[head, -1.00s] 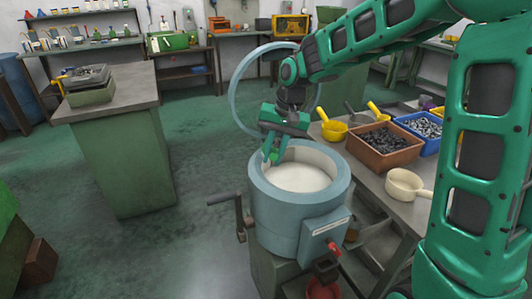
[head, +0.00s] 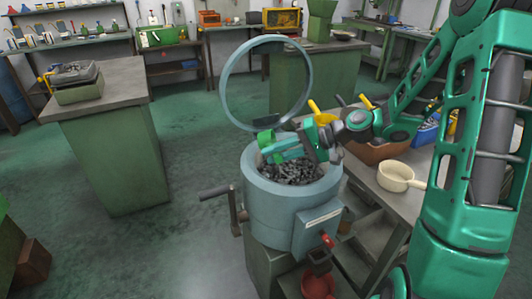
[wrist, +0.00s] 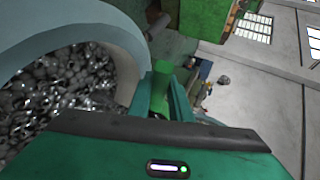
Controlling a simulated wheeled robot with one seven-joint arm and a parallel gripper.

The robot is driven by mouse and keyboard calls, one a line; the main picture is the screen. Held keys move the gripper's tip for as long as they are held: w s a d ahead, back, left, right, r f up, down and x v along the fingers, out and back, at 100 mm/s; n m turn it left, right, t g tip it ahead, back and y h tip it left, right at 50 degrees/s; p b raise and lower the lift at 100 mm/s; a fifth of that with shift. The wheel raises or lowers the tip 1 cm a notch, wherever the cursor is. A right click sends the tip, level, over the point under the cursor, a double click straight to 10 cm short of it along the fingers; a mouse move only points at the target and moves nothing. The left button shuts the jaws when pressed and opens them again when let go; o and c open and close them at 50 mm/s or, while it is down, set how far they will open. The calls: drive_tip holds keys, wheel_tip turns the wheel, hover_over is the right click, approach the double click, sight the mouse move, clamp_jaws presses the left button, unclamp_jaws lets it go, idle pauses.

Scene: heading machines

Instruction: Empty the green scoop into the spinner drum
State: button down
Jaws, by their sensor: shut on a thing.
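The spinner drum (head: 270,215) is a light blue open tub in the middle of the head view. Dark metal pieces (head: 290,172) lie inside it and also show in the wrist view (wrist: 60,90). My gripper (head: 285,145) is over the drum's far rim, shut on the green scoop. The scoop's bowl (head: 265,138) appears tipped at the far left rim; I cannot see inside it. In the wrist view its green handle (wrist: 162,88) is between my fingers beside the drum's rim (wrist: 122,62).
The drum's round lid ring (head: 222,85) stands raised behind it. A crank handle (head: 214,192) juts out left.

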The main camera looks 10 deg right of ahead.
drive_tip(key=shift+s+d+f+t+y, duration=0.1)
drive_tip(key=shift+d+f+t+y, duration=0.1)
drive_tip(key=shift+f+t+y, duration=0.3)
drive_tip(key=shift+s+d+f+t+y, duration=0.1)
drive_tip(key=shift+d+f+y, duration=0.05)
drive_tip(key=shift+y, duration=0.55)
